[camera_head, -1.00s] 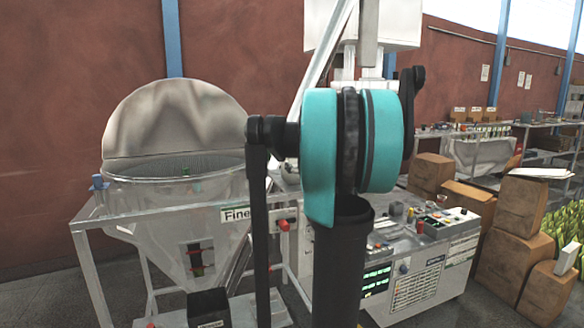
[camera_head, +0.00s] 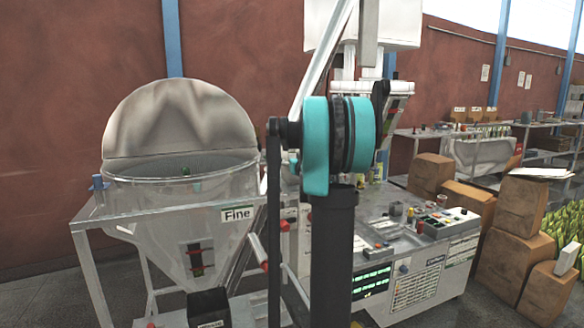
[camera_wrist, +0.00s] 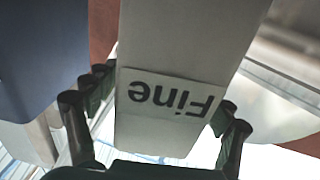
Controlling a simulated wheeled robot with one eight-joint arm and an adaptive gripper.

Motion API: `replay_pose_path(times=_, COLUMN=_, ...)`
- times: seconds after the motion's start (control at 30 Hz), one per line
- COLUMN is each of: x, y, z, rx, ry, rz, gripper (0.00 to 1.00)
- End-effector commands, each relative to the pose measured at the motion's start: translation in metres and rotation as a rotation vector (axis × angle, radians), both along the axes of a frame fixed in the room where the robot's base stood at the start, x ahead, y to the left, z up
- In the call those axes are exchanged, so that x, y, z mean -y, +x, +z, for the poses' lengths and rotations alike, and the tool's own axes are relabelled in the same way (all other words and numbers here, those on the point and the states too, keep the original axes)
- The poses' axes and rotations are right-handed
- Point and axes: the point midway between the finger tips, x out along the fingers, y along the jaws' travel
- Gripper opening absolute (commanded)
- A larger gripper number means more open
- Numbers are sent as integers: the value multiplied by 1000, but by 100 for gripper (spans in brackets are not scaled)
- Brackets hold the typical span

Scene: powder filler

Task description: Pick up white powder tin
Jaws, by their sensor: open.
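In the wrist view, a pale grey-white, flat-faced body (camera_wrist: 185,45) with an upside-down "Fine" label fills the middle. I cannot tell whether it is the white powder tin. My gripper (camera_wrist: 158,112) is open, with dark fingers to the left and right of this body in the picture; contact is not clear. In the head view, a "Fine" label (camera_head: 238,214) is on the hopper's frame. My arm hides part of the scene there, and neither my gripper nor a white tin can be clearly made out.
A large steel hopper (camera_head: 150,200) with a raised round lid (camera_head: 180,115) stands at the left. A control console (camera_head: 415,250) with buttons and displays stands right of my arm. Cardboard boxes (camera_head: 520,205) and a shelf (camera_head: 495,130) are at the right.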

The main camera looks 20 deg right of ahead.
Motion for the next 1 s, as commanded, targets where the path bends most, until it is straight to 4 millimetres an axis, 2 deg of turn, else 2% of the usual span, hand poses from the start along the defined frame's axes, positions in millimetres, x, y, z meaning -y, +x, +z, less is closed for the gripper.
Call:
replay_pose_path(times=0.17, x=0, y=0, z=0, rx=0, ry=0, rz=0, gripper=81)
replay_pose_path(times=0.2, x=0, y=0, z=0, rx=0, ry=0, rz=0, gripper=79)
replay_pose_path(times=0.73, x=0, y=0, z=0, rx=0, ry=0, rz=0, gripper=13)
replay_pose_path(times=1.0, x=0, y=0, z=1, rx=0, ry=0, rz=0, gripper=11)
